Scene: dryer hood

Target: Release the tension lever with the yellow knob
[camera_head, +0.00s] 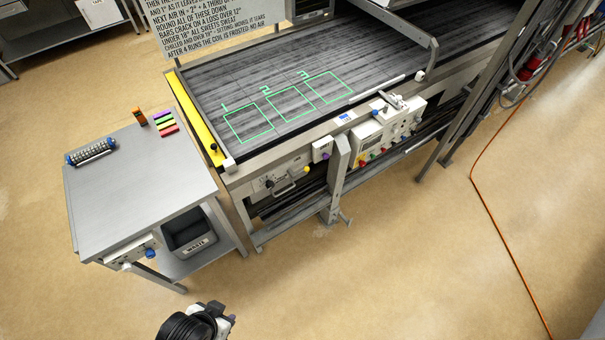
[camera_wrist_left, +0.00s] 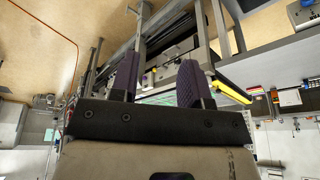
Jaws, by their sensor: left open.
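The yellow knob (camera_head: 306,169) is small and round, at the end of the tension lever (camera_head: 287,188) on the front panel under the conveyor bed, left of a grey upright post. My left gripper (camera_head: 225,312) is at the bottom edge of the head view, in front of the machine and well apart from the lever. In the left wrist view its two dark purple pads (camera_wrist_left: 158,82) stand wide apart with nothing between them. The machine front lies some way beyond them. My right gripper is not in view.
A steel side table (camera_head: 140,185) with a grey bin (camera_head: 190,232) below stands left of the machine. The upright post (camera_head: 340,165) and a control box (camera_head: 385,132) are right of the lever. The floor before the panel is clear. An orange cable (camera_head: 490,205) runs at right.

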